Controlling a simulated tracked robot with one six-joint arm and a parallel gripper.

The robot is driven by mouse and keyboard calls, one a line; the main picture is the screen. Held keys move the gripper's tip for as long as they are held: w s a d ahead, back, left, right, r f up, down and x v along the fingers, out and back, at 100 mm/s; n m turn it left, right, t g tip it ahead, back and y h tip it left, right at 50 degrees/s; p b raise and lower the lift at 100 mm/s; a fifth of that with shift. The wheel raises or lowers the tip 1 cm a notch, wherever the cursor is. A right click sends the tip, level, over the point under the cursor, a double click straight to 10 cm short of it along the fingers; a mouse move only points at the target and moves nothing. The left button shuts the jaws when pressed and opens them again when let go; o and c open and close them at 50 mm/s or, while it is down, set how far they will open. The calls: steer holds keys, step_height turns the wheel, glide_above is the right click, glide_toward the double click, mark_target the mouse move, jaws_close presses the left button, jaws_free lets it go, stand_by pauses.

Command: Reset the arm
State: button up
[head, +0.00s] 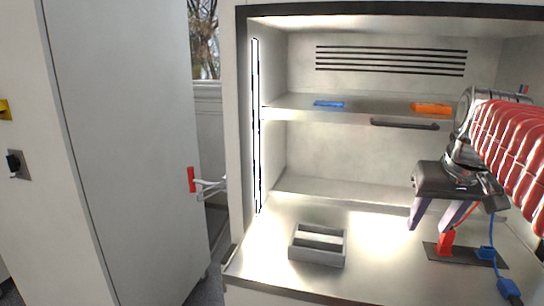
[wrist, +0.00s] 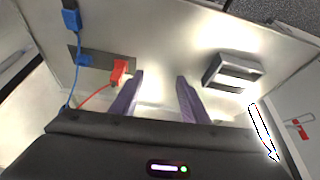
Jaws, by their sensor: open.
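My gripper (head: 428,229) hangs fingers-down inside the lit cabinet, on the right, above the cabinet floor. Its two purple fingers are apart with nothing visible between them, as the wrist view (wrist: 160,76) also shows. A red connector (head: 446,243) with a red cable stands on a dark plate (head: 437,255) close to the fingers; it also shows beside the left finger in the wrist view (wrist: 120,69). Blue connectors (head: 487,253) on a blue cable are to its right. A grey two-slot holder (head: 318,259) sits on the cabinet floor to the left, apart from my gripper.
A shelf (head: 380,105) above carries a blue item (head: 328,104) and an orange item (head: 431,108). A dark bar (head: 404,124) is at its front edge. The large door (head: 125,150) stands open at left, with a red handle (head: 191,180). The cabinet floor between holder and gripper is clear.

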steer(key=s+a+f+n+t+y, duration=0.1)
steer(key=s+a+f+n, duration=0.1)
steer(key=s+a+f, duration=1.3)
steer(key=shift+s+a+f, duration=0.4)
steer(key=shift+a+f, duration=0.35)
steer(key=shift+a, duration=0.05)
